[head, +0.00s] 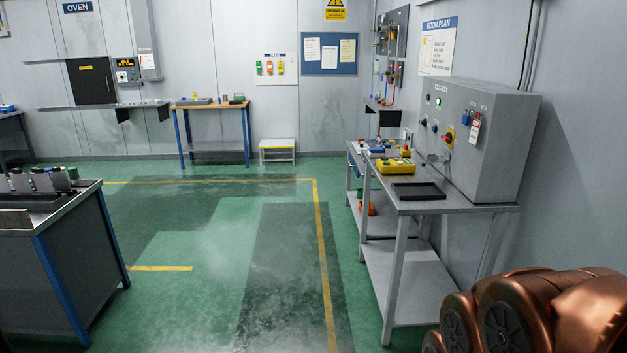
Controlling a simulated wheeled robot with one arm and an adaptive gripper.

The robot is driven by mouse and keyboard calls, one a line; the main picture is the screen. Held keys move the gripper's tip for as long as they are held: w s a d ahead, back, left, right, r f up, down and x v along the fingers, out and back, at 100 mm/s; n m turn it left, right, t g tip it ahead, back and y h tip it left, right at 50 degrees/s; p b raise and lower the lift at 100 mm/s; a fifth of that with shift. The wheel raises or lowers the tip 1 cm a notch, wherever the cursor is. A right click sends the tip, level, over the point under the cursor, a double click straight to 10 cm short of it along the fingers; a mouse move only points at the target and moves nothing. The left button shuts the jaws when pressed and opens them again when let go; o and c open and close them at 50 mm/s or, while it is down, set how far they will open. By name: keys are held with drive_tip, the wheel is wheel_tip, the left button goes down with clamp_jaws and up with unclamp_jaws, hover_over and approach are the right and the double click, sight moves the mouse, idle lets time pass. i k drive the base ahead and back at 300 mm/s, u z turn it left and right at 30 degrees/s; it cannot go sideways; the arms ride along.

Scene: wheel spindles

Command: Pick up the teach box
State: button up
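A yellow box with small coloured buttons, which looks like the teach box (395,166), lies on the grey metal table (440,207) at the right. It sits toward the table's far end, behind a flat black tray (419,191). Copper-coloured links of my own arm show at the lower right corner, well in front of the table. My gripper is not in view.
A large grey control cabinet (492,150) stands on the table's right side against the wall. A dark workbench (50,270) with blue legs is at the left. A blue-legged table (210,104) and a small step stool (277,146) stand at the back. The green floor between is clear.

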sight(408, 167)
drive_tip(key=i, duration=3.9)
drive_tip(key=u, duration=0.95)
